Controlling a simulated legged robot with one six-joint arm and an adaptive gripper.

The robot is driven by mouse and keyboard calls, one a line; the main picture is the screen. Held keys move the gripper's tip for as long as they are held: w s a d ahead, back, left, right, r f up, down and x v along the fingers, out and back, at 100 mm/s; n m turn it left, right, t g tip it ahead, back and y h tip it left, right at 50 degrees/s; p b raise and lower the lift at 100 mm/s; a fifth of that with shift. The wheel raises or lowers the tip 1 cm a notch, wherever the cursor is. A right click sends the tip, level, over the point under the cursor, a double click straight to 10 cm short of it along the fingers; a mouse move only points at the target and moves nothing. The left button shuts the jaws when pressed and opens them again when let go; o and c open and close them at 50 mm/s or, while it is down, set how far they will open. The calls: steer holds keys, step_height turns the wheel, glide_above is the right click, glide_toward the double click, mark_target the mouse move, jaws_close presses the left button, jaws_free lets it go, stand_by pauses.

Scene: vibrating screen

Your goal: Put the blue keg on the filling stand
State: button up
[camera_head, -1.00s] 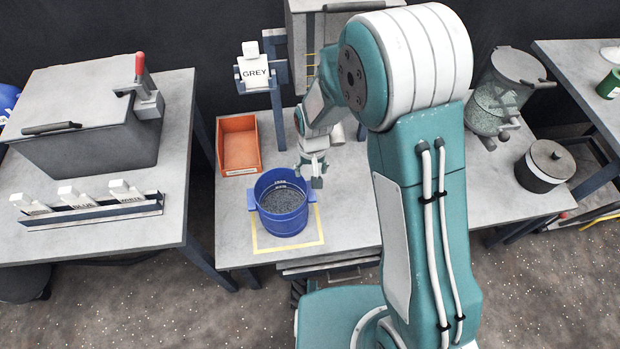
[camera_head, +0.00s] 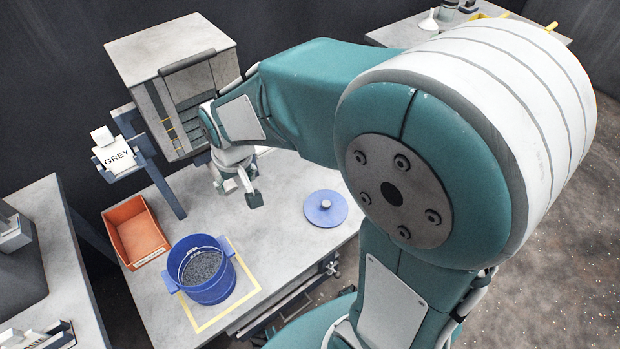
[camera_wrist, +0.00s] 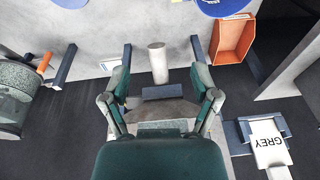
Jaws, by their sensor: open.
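The blue keg (camera_head: 212,289) stands upright and uncovered inside a yellow square outline on the grey table. It holds grey granules. Its edge also shows at the top of the wrist view (camera_wrist: 222,6). My gripper (camera_head: 238,192) is over the table beyond the keg, in front of the grey cabinet, apart from the keg. In the wrist view my gripper (camera_wrist: 162,76) has its two fingers spread with nothing held between them. A pale cylinder (camera_wrist: 158,62) shows between and beyond them. I cannot tell for certain which thing is the filling stand.
A blue lid (camera_head: 325,208) lies right of my gripper. An orange bin (camera_head: 136,232) stands left of the keg. A post holds a GREY card (camera_head: 118,156). The grey cabinet (camera_head: 172,90) stands at the back. Bare table lies between keg and lid.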

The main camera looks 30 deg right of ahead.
steer(key=s+d+r+t, duration=0.1)
steer(key=s+d+r, duration=0.3)
steer(key=s+r, duration=0.2)
steer(key=s+d+r+m+t, duration=0.1)
steer(key=s+d+r+t, duration=0.1)
steer(key=s+d+r, duration=0.3)
steer(key=s+r, duration=0.1)
steer(key=s, duration=0.2)
steer(key=shift+s+d+t+h, duration=0.15)
steer(key=shift+s+t+h, duration=0.15)
steer(key=shift+s+h, duration=0.1)
